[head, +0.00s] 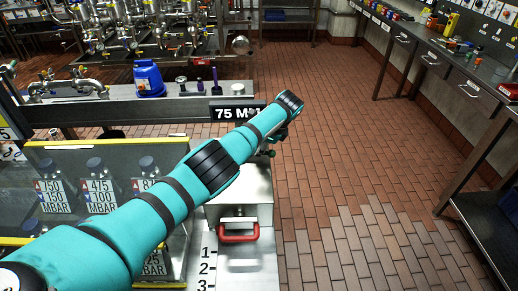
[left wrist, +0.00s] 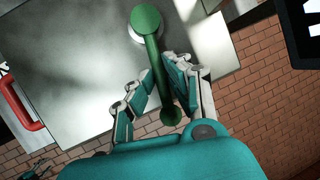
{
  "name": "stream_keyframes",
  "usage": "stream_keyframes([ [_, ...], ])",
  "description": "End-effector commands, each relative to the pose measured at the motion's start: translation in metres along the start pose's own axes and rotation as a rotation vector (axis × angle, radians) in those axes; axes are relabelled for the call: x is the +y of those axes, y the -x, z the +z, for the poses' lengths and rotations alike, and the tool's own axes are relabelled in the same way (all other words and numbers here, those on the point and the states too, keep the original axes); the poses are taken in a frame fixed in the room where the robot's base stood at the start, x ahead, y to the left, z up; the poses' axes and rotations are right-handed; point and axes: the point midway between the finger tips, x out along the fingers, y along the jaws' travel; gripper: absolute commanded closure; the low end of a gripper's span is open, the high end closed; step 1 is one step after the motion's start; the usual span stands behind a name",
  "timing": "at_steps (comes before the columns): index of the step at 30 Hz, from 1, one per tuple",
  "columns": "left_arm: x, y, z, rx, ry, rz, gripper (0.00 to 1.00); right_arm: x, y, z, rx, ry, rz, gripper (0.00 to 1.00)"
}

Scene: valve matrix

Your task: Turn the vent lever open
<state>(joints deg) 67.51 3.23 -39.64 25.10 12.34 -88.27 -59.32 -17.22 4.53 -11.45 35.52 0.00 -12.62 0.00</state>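The vent lever (left wrist: 157,70) is green, with a round hub (left wrist: 145,19) on a grey metal box and a ball knob (left wrist: 171,116) at its other end. My left gripper (left wrist: 158,73) has one finger on each side of the lever's rod. The fingers are apart, and small gaps seem to show between them and the rod. In the head view my left gripper (head: 277,138) is mostly hidden behind its turquoise arm, with a small green knob (head: 271,153) just below it.
The metal box (head: 240,192) has a red handle (head: 238,233) on its front. A bench with a blue container (head: 148,79) stands behind, and labelled bottles (head: 100,185) stand at the left. The brick floor (head: 340,150) to the right is clear up to a workbench (head: 440,65).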

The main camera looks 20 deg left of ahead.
Motion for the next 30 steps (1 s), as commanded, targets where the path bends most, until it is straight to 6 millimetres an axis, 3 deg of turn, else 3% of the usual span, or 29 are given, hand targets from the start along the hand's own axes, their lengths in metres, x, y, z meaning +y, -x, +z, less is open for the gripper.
stream_keyframes([
  [1, -0.001, 0.001, 0.000, 0.001, 0.001, -0.004, 0.77, 0.000, 0.000, 0.000, 0.000, 0.000, 0.000, 0.60],
  [4, -0.001, 0.001, 0.000, 0.001, 0.000, -0.002, 0.64, 0.000, 0.000, 0.000, 0.000, 0.000, 0.000, 0.60],
  [14, 0.000, 0.004, 0.000, 0.001, 0.000, -0.001, 0.64, 0.004, 0.000, -0.001, 0.001, 0.003, 0.005, 0.60],
  [17, -0.001, 0.014, 0.000, 0.002, 0.000, -0.003, 0.64, 0.003, 0.000, -0.001, 0.001, 0.002, 0.003, 0.60],
  [30, -0.001, 0.102, 0.000, 0.001, -0.001, -0.003, 0.64, 0.001, 0.000, 0.000, 0.001, 0.001, 0.001, 0.60],
])
